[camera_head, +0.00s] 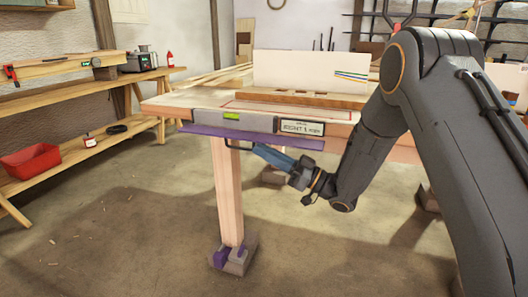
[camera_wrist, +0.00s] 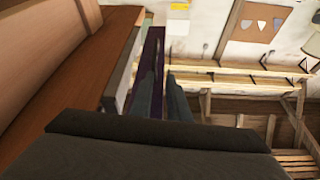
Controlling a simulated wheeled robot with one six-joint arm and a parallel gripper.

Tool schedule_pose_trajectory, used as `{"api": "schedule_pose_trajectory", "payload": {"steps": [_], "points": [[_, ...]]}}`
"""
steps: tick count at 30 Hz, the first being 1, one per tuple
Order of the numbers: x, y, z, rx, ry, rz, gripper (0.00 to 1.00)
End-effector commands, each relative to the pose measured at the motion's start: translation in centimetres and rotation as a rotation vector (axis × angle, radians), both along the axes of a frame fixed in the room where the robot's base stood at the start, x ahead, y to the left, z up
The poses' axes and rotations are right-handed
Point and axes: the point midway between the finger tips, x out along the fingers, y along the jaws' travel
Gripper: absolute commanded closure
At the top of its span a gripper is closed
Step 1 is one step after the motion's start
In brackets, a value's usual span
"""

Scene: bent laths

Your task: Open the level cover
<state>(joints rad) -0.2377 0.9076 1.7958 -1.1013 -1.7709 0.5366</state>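A grey level with a bright green vial (camera_head: 231,116) is set along the front edge of the workbench (camera_head: 170,104). A purple flap (camera_head: 255,136), which looks like the level cover, sticks out just below it, with a dark bar handle (camera_head: 232,147) under its edge. My gripper (camera_head: 258,149) has its bluish fingers at the right end of that handle; whether they touch or grip it is not clear. In the wrist view the fingers (camera_wrist: 165,95) point along the purple flap (camera_wrist: 153,50), beside the grey level (camera_wrist: 119,78). My wrist hides their bases.
A white label plate (camera_head: 302,128) is to the right of the level. A wooden leg (camera_head: 228,195) stands on a grey and purple foot (camera_head: 233,254) below. Side shelves with a red bin (camera_head: 31,162) are at the left.

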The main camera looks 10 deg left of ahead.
Motion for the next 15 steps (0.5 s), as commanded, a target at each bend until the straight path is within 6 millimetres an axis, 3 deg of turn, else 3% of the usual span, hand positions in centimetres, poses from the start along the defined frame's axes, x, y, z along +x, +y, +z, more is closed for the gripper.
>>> {"api": "schedule_pose_trajectory", "payload": {"steps": [15], "points": [[0.6,-3.1,-0.9,0.001,0.0,-0.006,0.85]]}}
